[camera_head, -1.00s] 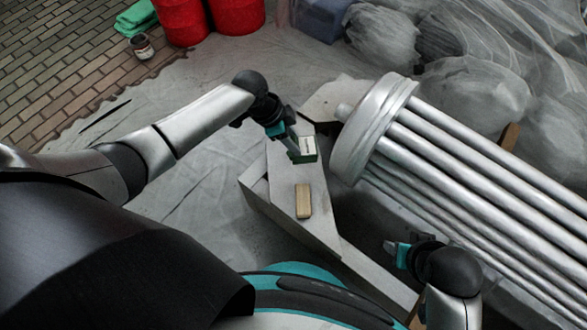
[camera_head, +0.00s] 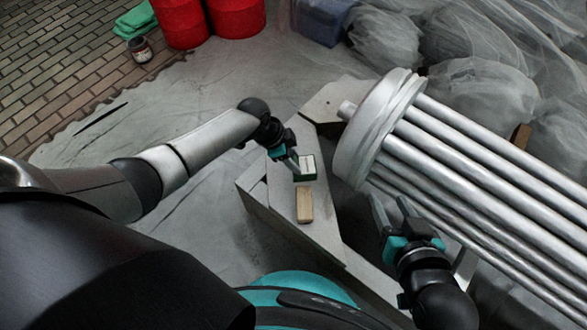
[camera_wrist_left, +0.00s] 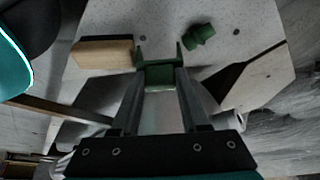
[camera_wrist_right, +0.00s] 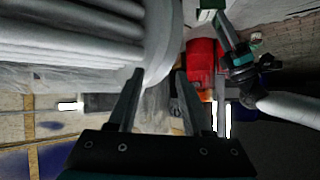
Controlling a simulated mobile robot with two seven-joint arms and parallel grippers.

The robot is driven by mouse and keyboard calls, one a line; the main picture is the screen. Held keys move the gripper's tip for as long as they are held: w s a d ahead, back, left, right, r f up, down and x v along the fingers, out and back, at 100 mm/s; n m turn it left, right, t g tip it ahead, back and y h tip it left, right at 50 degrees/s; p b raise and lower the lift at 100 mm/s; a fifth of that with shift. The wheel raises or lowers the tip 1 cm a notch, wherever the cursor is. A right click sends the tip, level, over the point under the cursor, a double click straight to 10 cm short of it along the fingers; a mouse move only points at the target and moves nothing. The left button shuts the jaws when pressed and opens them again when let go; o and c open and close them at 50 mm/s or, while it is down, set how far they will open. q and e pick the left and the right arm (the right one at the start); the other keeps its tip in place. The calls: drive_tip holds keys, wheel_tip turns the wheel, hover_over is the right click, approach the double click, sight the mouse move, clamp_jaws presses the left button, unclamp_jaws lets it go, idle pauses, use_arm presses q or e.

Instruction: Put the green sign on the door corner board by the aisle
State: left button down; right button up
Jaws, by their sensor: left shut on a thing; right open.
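The green sign with a pale face (camera_head: 306,168) is over the grey angular board (camera_head: 318,232). My left gripper (camera_head: 297,165) is shut on it. In the left wrist view the green sign (camera_wrist_left: 160,74) sits between the fingertips, close above the speckled board surface (camera_wrist_left: 150,18); I cannot tell whether it touches. In the right wrist view the sign (camera_wrist_right: 208,12) shows at the top edge. My right gripper (camera_head: 392,214) is open and empty, beside the board's right side and below the pipe bundle. I cannot tell which board edge faces the aisle.
A wooden block (camera_head: 304,205) lies on the board near the sign. A small green piece (camera_wrist_left: 198,36) lies on the board in the left wrist view. A large silver pipe bundle (camera_head: 470,165) blocks the right. Red buckets (camera_head: 237,16) stand at the back.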

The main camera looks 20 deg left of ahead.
use_arm(q)
drive_tip(key=shift+f, duration=0.35)
drive_tip(key=shift+f+b, duration=0.75)
drive_tip(key=shift+f, duration=0.1)
drive_tip(key=shift+f+b, duration=0.5)
drive_tip(key=shift+f, duration=0.5)
use_arm(e)
drive_tip(key=shift+s+a+r+m+t+y, duration=0.2)
drive_tip(key=shift+a+r+t+y, duration=0.45)
drive_tip(key=shift+a+t, duration=0.5)
drive_tip(key=shift+s+a+r+m+t+y, duration=0.15)
drive_tip(key=shift+a+r+t+y, duration=0.3)
drive_tip(key=shift+a+r+t, duration=0.65)
drive_tip(key=shift+d+f+t, duration=0.3)
drive_tip(key=shift+t, duration=0.05)
use_arm(q)
drive_tip(key=c, duration=0.7)
unclamp_jaws()
drive_tip(key=shift+f, duration=0.15)
